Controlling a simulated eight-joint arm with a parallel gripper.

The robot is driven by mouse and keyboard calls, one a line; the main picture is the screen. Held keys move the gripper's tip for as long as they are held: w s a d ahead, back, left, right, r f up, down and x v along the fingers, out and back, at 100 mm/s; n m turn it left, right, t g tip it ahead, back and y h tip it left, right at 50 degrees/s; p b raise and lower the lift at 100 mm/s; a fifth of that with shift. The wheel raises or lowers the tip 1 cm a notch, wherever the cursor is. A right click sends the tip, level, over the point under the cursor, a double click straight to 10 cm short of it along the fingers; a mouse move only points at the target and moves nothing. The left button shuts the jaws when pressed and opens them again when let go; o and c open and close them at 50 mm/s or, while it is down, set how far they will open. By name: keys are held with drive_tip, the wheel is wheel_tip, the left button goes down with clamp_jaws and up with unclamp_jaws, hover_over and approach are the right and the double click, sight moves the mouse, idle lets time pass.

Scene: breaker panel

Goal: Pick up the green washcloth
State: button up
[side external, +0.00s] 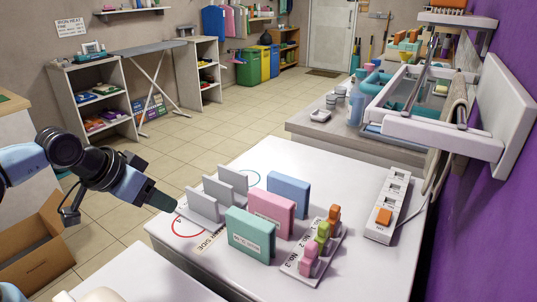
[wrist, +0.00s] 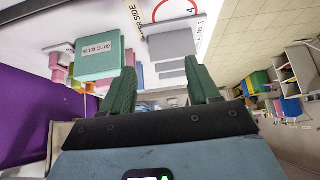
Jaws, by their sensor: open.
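A green, flat, block-like piece with a white label (side external: 249,238) stands upright on the white table, at the front of a row with a pink piece (side external: 271,212) and a blue piece (side external: 289,193). It looks like the green washcloth, but I cannot tell whether it is cloth. In the wrist view, which is upside down, the green piece (wrist: 98,55) is left of my fingers. My gripper (side external: 163,198) hangs left of the table's items, apart from the green piece. In the wrist view my gripper (wrist: 163,75) has two green fingers spread with nothing between them.
A grey slotted rack (side external: 207,203) stands between my gripper and the pieces. A holder with small pink, green and orange pieces (side external: 318,240) and a white power strip with an orange switch (side external: 387,215) lie right. The white table's (side external: 345,275) front right is clear.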

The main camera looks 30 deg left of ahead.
drive_tip(key=r+n+g, duration=0.2)
drive_tip(key=n+g, duration=0.5)
drive_tip(key=n, duration=1.1)
hover_over(250, 221)
drive_tip(key=shift+w+a+f, duration=0.2)
drive_tip(key=shift+w+a, duration=0.1)
drive_tip(key=shift+a, duration=0.05)
drive_tip(key=shift+f, duration=0.25)
wheel_tip(250, 221, down, 12)
drive_tip(key=shift+r, duration=0.2)
drive_tip(key=shift+c, duration=0.4)
drive_tip(key=c, duration=1)
